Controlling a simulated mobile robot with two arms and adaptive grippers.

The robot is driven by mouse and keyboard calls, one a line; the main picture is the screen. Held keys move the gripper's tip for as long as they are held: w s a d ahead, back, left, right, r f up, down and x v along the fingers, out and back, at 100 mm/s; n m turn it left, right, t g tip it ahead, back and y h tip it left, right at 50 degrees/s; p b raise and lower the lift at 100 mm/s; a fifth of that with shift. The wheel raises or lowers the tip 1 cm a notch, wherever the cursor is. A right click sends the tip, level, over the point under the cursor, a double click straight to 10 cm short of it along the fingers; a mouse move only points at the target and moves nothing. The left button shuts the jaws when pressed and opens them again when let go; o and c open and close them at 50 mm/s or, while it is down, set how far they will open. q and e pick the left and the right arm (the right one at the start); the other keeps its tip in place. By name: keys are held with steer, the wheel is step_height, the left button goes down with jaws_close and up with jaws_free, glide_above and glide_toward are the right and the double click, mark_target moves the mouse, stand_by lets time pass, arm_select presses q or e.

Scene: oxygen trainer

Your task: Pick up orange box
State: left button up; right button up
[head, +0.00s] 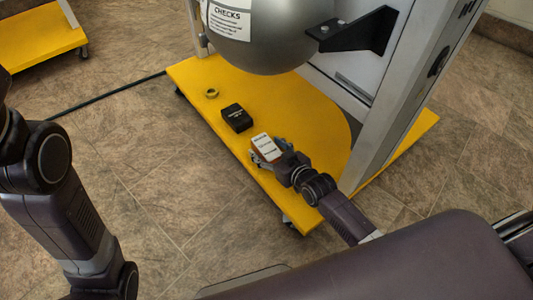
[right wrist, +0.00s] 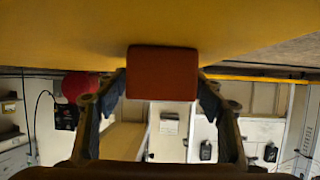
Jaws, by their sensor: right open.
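The orange box (head: 266,147) stands on the yellow base, near its front edge, in the head view. Its top is white with printed lines, and a strip of orange side shows. In the right wrist view its plain orange-red face (right wrist: 162,73) is between the fingers. My right gripper (head: 268,153) is open around the box, with one finger on each side; it also shows in the right wrist view (right wrist: 162,88). Whether the fingers touch the box I cannot tell. Only links of my left arm show at the left; its gripper is out of view.
A black box (head: 237,118) and a small yellow-green ring (head: 212,93) lie farther back on the yellow wheeled base (head: 215,125). A grey tank (head: 272,45) overhangs the base. A metal post (head: 405,95) rises right of my gripper.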

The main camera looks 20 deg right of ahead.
steer(key=shift+w, duration=0.15)
steer(key=shift+c, duration=0.5)
steer(key=c, duration=1.2)
